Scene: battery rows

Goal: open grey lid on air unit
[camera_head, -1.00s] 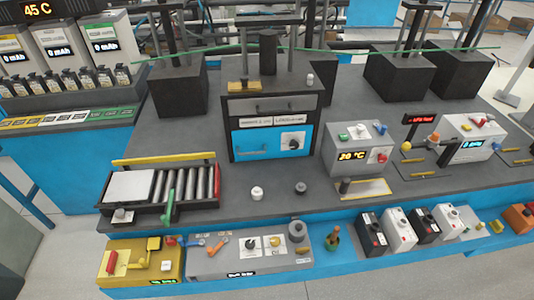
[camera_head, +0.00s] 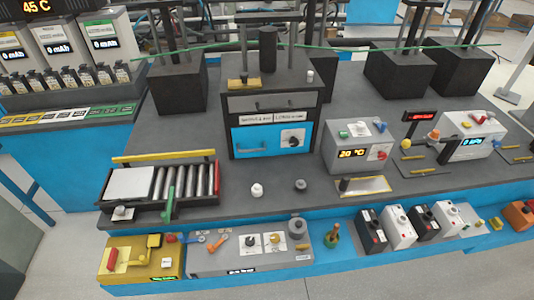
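Neither of my grippers is in view. A light grey box (camera_head: 482,128) with a small cyan display and red and yellow knobs on top stands at the right of the bench; it may be the air unit, but its label is too small to read. Another grey box (camera_head: 347,143) with an amber °C display stands left of it, with green, white, blue and red parts. I cannot make out which part is the grey lid or whether it is open.
A black cabinet (camera_head: 270,102) with a blue drawer front stands mid-bench. A roller conveyor (camera_head: 188,182) is at left. A yellow box (camera_head: 125,273), a grey control panel (camera_head: 215,260) and black and white battery-like blocks (camera_head: 399,229) line the lower front shelf.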

